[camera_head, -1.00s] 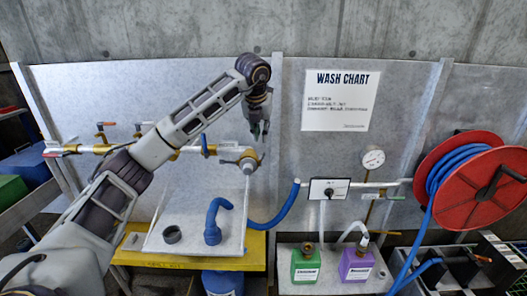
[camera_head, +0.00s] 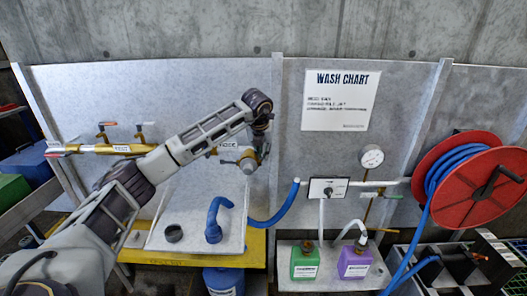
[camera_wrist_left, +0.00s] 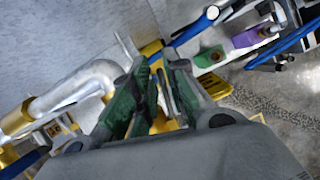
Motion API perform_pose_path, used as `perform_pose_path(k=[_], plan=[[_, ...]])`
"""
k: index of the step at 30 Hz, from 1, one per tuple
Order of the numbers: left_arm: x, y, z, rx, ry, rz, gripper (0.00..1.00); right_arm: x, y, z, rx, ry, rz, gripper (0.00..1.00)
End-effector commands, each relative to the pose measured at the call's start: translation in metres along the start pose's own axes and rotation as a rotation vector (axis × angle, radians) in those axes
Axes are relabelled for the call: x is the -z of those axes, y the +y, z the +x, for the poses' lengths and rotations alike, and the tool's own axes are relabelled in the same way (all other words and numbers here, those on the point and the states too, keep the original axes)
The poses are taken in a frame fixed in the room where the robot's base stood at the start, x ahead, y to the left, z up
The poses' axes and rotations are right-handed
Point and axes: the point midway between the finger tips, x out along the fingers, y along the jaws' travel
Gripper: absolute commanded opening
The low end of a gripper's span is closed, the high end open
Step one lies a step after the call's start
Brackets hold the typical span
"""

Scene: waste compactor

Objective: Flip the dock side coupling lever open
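A coupling (camera_head: 248,164) sits at the right end of the yellow-and-white pipe on the wall panel in the head view. My left gripper (camera_head: 262,154) is right beside it, pointing down, and its fingers partly overlap the coupling's right side. In the left wrist view my left gripper's green-padded fingers (camera_wrist_left: 160,68) stand apart. A thin grey piece (camera_wrist_left: 165,97) shows between them; I cannot tell whether it is the lever or whether the fingers touch it. The lever's position is not clear in the head view. My right gripper is in neither view.
A blue hose elbow (camera_head: 213,225) and a dark ring (camera_head: 173,233) are on the tray below. A red hose reel (camera_head: 480,188) and green (camera_head: 305,263) and purple (camera_head: 355,262) containers are at right.

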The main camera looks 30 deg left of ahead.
Motion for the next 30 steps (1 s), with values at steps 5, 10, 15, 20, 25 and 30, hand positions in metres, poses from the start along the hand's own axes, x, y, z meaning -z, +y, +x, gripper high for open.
perform_pose_path(k=[5, 10, 15, 20, 25, 30], plan=[[0.0002, -0.0002, 0.0005, 0.000, 0.000, 0.000, 0.15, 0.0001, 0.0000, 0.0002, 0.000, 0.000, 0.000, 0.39], [0.0002, -0.0003, 0.0004, 0.000, 0.000, 0.000, 0.01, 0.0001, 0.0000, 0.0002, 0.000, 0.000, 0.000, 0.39], [0.0002, -0.0003, 0.0003, 0.000, 0.000, 0.000, 0.00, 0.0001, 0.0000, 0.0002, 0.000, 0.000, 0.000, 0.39], [0.0002, -0.0005, 0.0002, 0.002, 0.000, 0.005, 0.00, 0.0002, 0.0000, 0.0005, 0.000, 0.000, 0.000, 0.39], [0.0001, -0.0019, 0.0003, 0.013, 0.000, 0.030, 0.00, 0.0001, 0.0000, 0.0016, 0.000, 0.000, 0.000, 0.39], [0.0001, -0.0052, 0.0003, 0.037, -0.001, 0.086, 0.00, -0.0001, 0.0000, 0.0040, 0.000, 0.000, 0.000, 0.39]])
